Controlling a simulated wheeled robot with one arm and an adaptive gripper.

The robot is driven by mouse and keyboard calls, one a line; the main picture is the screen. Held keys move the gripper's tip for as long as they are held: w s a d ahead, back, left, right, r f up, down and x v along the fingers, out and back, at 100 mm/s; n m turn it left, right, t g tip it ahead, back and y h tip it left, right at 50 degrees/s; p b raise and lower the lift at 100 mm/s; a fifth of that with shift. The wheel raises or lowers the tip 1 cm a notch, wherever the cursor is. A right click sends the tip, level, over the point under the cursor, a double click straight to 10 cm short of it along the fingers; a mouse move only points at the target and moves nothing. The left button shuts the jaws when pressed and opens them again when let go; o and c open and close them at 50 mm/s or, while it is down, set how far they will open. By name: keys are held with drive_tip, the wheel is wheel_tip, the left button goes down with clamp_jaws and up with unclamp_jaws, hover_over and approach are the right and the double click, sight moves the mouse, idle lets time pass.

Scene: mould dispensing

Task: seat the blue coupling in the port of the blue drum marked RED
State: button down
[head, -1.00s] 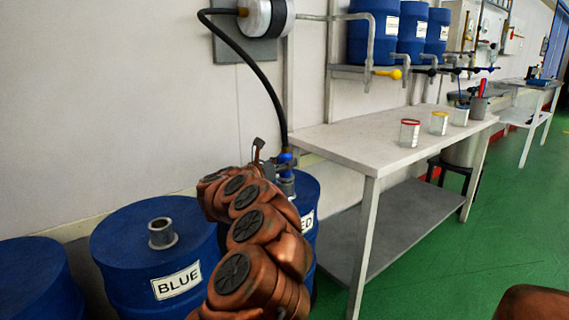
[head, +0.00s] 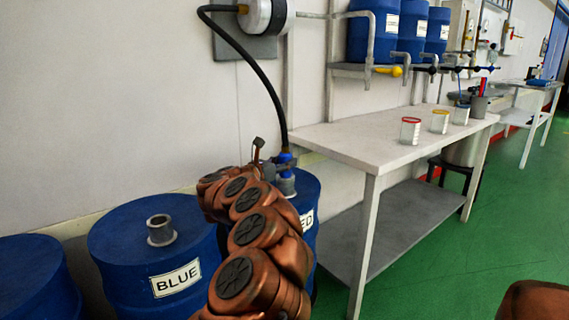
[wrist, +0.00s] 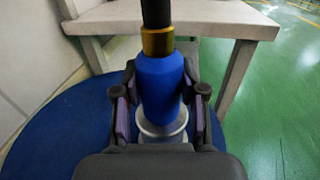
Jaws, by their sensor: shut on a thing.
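The blue coupling (wrist: 160,82) has a brass collar and a black hose at its top. It stands upright over the pale metal port (wrist: 162,130), and its lower end meets the port; how deep it sits I cannot tell. My gripper (wrist: 163,98) is shut on the coupling, one finger on each side. In the head view the coupling (head: 285,160) shows just above the port (head: 287,185) of the blue drum (head: 306,190), whose label is partly hidden and reads "ED". My arm hides much of that drum and the gripper there.
A drum marked BLUE (head: 130,245) with an open port stands left, and another blue drum (head: 35,280) is further left. A white table (head: 350,150) with several cans stands right of the drum. The black hose (head: 262,75) hangs from a wall reel (head: 266,18).

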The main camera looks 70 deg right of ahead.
drive_tip(key=c, duration=0.6)
unclamp_jaws()
drive_tip(key=shift+o, duration=0.2)
drive_tip(key=v, duration=1.2)
drive_tip(key=shift+r, duration=0.1)
